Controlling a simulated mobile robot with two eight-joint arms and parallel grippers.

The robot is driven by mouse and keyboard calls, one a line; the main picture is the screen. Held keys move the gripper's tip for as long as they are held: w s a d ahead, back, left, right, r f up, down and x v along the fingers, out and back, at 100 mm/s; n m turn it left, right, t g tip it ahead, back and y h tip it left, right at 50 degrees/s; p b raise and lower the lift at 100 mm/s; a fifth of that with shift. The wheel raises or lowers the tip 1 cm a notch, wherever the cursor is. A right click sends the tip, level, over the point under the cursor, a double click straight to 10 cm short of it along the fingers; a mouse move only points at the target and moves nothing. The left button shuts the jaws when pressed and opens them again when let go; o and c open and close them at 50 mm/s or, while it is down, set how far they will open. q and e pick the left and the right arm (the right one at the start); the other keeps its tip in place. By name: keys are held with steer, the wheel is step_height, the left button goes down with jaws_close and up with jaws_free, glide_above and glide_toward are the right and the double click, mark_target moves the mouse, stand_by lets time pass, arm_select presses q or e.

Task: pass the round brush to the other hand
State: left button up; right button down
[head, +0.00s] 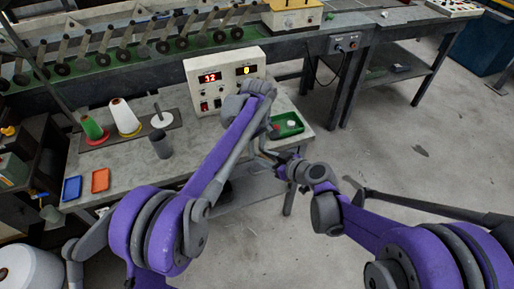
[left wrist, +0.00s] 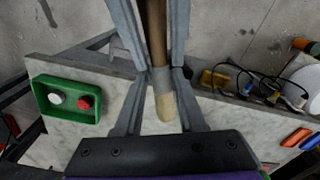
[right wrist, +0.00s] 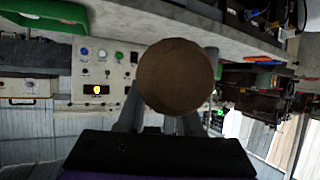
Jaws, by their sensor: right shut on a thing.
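The round brush shows in the left wrist view as a long wooden handle (left wrist: 158,40) with a grey band and a pale rounded end, lying lengthwise between the fingers of my left gripper (left wrist: 162,75). The fingers are close on both sides; whether they press on it is unclear. In the right wrist view a round brown end (right wrist: 176,77) of the brush faces the camera and hides my right fingertips. My right gripper (head: 283,163) is shut on the brush. In the head view both grippers are close together over the table's right front edge, with the brush mostly hidden.
A green tray (left wrist: 40,113) with a red and a white piece lies on the table (head: 130,165) beneath. A control box (head: 225,78) stands behind. Cones, a dark cylinder (head: 161,144), and blue and orange trays (head: 100,180) are at the left. The floor at right is clear.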

steer(key=shift+c, duration=2.4)
jaws_free()
steer(key=shift+s+a, duration=0.2)
steer(key=shift+a, duration=0.05)
steer(key=shift+d, duration=0.1)
steer(key=shift+s+d+r, duration=0.1)
steer(key=shift+s+d, duration=0.05)
steer(key=shift+d, duration=0.05)
steer(key=v, duration=1.1)
steer(key=s+d+f+m+g+h, duration=0.2)
steer(key=s+d+m+h, duration=0.1)
steer(key=s, duration=0.6)
steer(key=s+d+f+m+g+h, duration=0.2)
steer(key=s+m+h, duration=0.3)
steer(key=s, duration=0.4)
steer(key=shift+d+f, duration=0.55)
steer(key=shift+f, duration=0.2)
